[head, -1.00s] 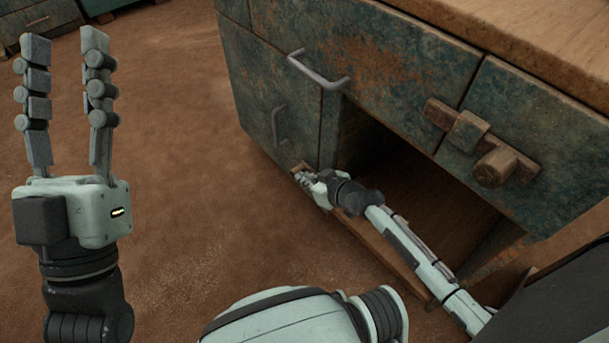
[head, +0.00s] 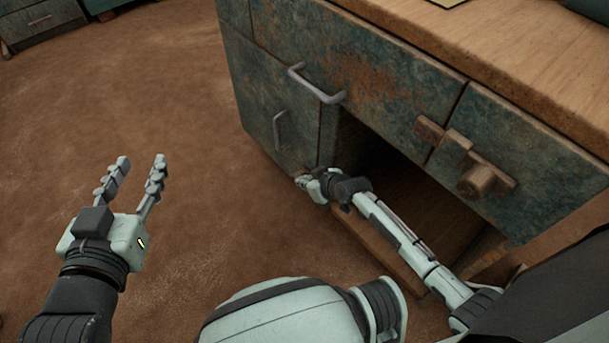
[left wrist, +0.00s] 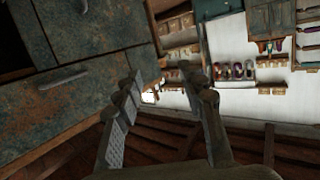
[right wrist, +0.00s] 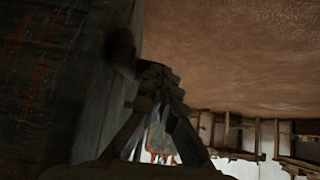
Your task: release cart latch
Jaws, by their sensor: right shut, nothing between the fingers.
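The cart is a worn blue-green cabinet (head: 385,75) with a wooden top. A wooden bar latch with a round knob (head: 478,181) crosses the gap between its front panels. A small brown rounded piece (right wrist: 122,48) on the cabinet face shows dimly in the right wrist view, just beside my right fingertips. My right gripper (head: 300,182) is shut and empty, low by the door's bottom corner; whether it touches the brown piece is unclear. It also shows in the right wrist view (right wrist: 157,78). My left gripper (head: 141,162) is open and empty, left of the cabinet.
Metal handles sit on the drawer (head: 316,88) and the left door (head: 278,130). An open compartment (head: 385,160) lies behind my right forearm. Bare brown floor (head: 190,90) is free on the left. Shelves with coloured spools (left wrist: 237,70) stand farther off.

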